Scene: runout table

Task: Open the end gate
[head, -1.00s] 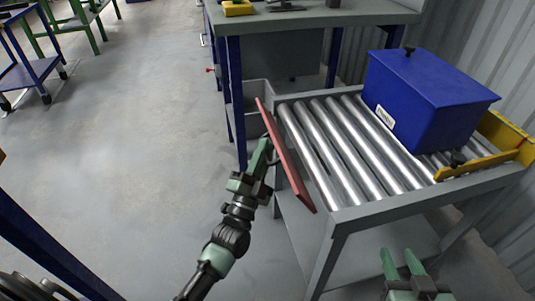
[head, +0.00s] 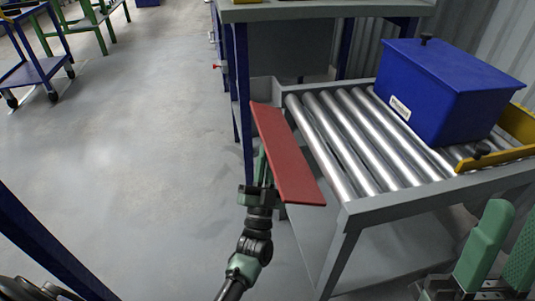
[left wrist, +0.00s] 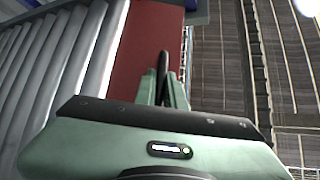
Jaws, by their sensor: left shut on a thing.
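The end gate is a long red plate (head: 288,160) at the left end of the roller table (head: 350,208). It leans outward from the rollers, its broad face showing. My left gripper (head: 262,166) is at the gate's outer side. In the left wrist view the red gate (left wrist: 148,42) fills the top middle, and my left fingers (left wrist: 161,88) are closed around a dark bar-like handle (left wrist: 163,64) in front of it. The gate hides part of this grip in the head view. My right gripper (head: 512,218) is at the lower right, fingers apart, with nothing seen between them.
A blue lidded box (head: 447,90) stands on the rollers (head: 345,130) towards the right. A yellow stop (head: 497,158) is at its right. A grey workbench (head: 325,12) with blue legs stands behind. The floor (head: 140,150) left of the gate is clear.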

